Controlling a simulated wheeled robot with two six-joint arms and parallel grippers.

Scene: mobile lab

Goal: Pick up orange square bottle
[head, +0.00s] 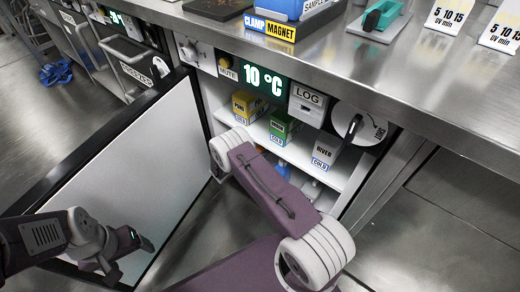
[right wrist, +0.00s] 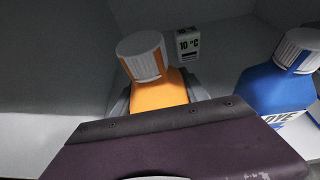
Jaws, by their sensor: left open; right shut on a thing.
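The orange square bottle (right wrist: 160,94), with a ribbed white cap, stands inside the cold cabinet in the right wrist view. The grey fingers of my right gripper (right wrist: 158,98) are on both sides of its body, shut on it. Its lower part is hidden behind my purple gripper housing. In the head view my right arm reaches into the cabinet below the shelf, and its gripper and the orange bottle are hidden. My left gripper (head: 128,259) is open and empty in front of the open cabinet door (head: 125,170).
A blue bottle (right wrist: 272,92) labelled DYE stands to the right of the orange one. A small 10 °C sign (right wrist: 188,43) is behind. Several boxes, including a green one (head: 284,127), stand on the shelf above. The steel counter (head: 400,90) overhangs the cabinet.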

